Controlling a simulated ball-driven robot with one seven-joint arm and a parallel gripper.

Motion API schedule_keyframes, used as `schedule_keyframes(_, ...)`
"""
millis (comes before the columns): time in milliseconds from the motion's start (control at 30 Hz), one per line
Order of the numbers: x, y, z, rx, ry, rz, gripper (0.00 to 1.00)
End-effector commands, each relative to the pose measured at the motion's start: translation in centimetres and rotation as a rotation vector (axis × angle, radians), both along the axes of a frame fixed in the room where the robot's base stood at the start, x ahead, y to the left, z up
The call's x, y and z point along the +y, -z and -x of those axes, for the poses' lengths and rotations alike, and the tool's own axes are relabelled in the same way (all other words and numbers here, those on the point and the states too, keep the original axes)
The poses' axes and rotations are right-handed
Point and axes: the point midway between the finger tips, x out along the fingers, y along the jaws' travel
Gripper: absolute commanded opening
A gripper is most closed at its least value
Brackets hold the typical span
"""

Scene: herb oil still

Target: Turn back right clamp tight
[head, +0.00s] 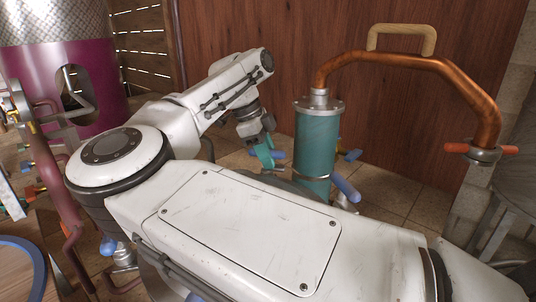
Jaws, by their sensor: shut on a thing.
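A teal cylinder (317,142) with a grey top flange stands right of centre in the head view. A blue clamp handle (279,154) shows at its left side. My gripper (266,157), with teal fingers, points down from the arm's end and is shut on this handle. I cannot tell from this view whether this is the back right clamp, or how tight it is. Another blue clamp handle (345,187) sticks out at the cylinder's lower right. A darker blue handle (351,155) with a yellow part shows behind it. My arm hides the cylinder's foot.
A copper pipe (402,61) with a wooden handle (401,39) arches from the cylinder top to a flange with orange handles (483,150). A magenta vessel (95,95) stands at the left. A wooden wall (270,35) is behind. Tiled floor (400,185) is open right of the cylinder.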

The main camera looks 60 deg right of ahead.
Motion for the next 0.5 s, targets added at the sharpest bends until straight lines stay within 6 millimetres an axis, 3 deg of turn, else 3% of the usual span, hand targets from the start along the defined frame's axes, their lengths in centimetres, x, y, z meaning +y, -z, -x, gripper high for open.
schedule_keyframes(500,-0.03,-0.23,-0.03,-0.001,0.125,0.001,0.0)
